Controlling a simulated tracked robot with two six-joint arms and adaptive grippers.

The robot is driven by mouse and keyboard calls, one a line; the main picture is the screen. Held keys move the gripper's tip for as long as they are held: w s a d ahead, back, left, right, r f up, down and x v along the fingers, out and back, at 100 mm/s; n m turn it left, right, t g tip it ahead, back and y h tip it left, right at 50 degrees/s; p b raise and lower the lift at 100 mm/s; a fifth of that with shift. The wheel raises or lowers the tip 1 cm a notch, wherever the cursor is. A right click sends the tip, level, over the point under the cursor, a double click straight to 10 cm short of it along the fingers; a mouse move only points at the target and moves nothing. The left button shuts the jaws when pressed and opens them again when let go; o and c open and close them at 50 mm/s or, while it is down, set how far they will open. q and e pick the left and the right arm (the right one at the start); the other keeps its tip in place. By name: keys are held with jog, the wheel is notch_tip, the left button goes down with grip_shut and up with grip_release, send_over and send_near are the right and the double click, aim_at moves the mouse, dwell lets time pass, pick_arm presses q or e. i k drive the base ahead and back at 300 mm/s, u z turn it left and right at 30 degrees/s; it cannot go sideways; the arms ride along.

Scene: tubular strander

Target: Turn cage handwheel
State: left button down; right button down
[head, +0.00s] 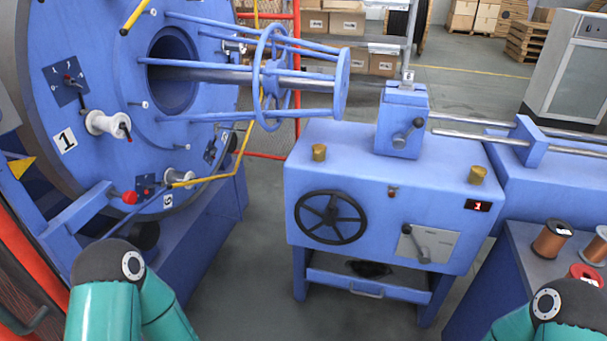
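A black spoked handwheel (330,217) is mounted on the front face of a blue cabinet (385,180) in the middle of the head view. Its rim and hub are unobstructed. A blue spoked ring (262,76) sits around the shaft above and left of the cabinet. I cannot tell from the picture which of the two is called the cage handwheel. Teal links of my two arms show at the bottom left and bottom right, well apart from both wheels. Neither of my grippers is in view.
The cabinet also carries a grey lever (417,243), a red display (478,206) reading 1 and brass knobs. A large blue disc (100,90) with spools stands left. A bench with copper spools (552,239) is at the right. Grey floor shows between disc and cabinet.

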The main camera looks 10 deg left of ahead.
aim_at(330, 219)
jog(key=u, duration=0.2)
jog(key=i, duration=1)
jog(key=u, duration=0.05)
